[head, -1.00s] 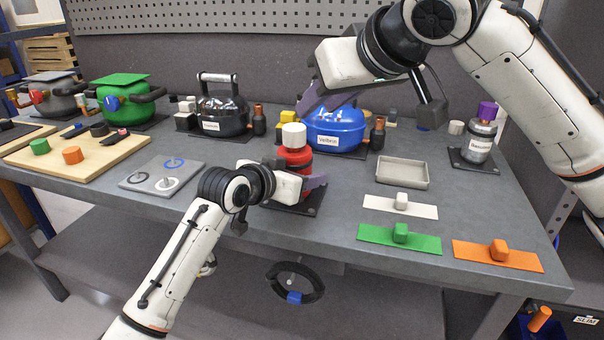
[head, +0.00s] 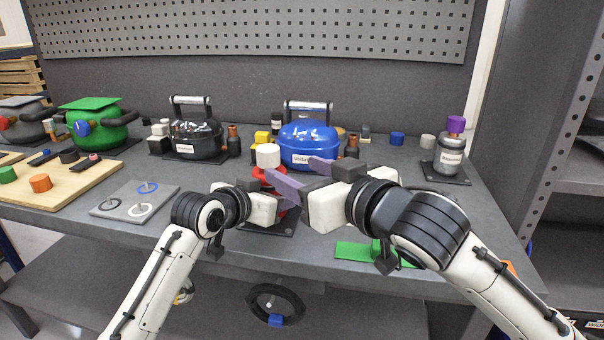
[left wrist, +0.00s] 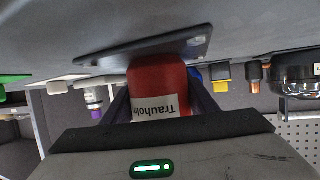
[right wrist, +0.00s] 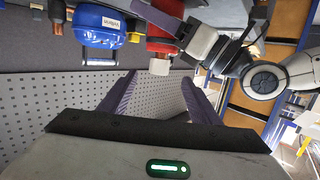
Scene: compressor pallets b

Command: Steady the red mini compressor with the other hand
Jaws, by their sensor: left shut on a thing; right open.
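The red mini compressor (head: 284,208) stands upright on a dark base plate near the bench's front edge, with a white cap (head: 268,155) on top. In the left wrist view its red body (left wrist: 158,72) carries a white name label. My left gripper (left wrist: 160,98) is shut on the red body, one finger on each side; in the head view its fingertips are largely hidden. My right gripper (head: 302,177) is open and empty, its purple fingers close to the right of the compressor's upper part. In the right wrist view the compressor (right wrist: 166,22) is beyond the open fingers (right wrist: 160,88).
A blue compressor (head: 309,142) stands close behind, and a black one (head: 195,138) behind left. A grey pad with rings (head: 135,203) lies left. A silver canister (head: 449,157) stands right. A green strip (head: 352,251) lies partly under my right arm.

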